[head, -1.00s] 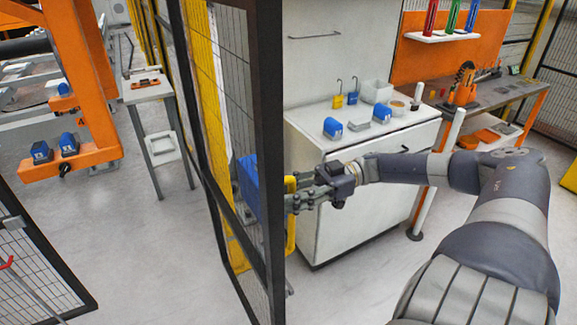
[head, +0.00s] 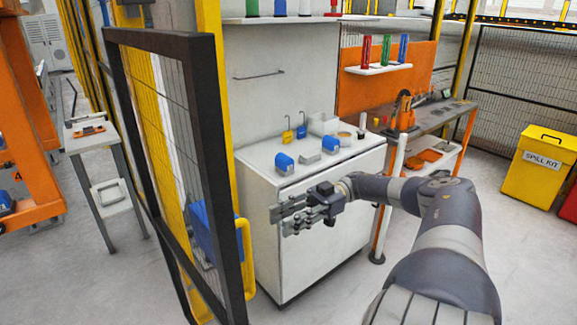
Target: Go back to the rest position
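My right gripper (head: 290,214) is in the middle of the head view, in front of the white cabinet (head: 315,250). Its fingers are spread apart with nothing between them. It is to the right of the yellow handle (head: 245,258) on the black-framed mesh gate (head: 228,150) and apart from it. My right arm comes in from the lower right, bent at the elbow. My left gripper and arm are not in the view.
An orange-backed workbench (head: 440,120) is behind my arm. A yellow spill kit bin (head: 540,168) stands at the right. A small side table (head: 88,137) is at the left.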

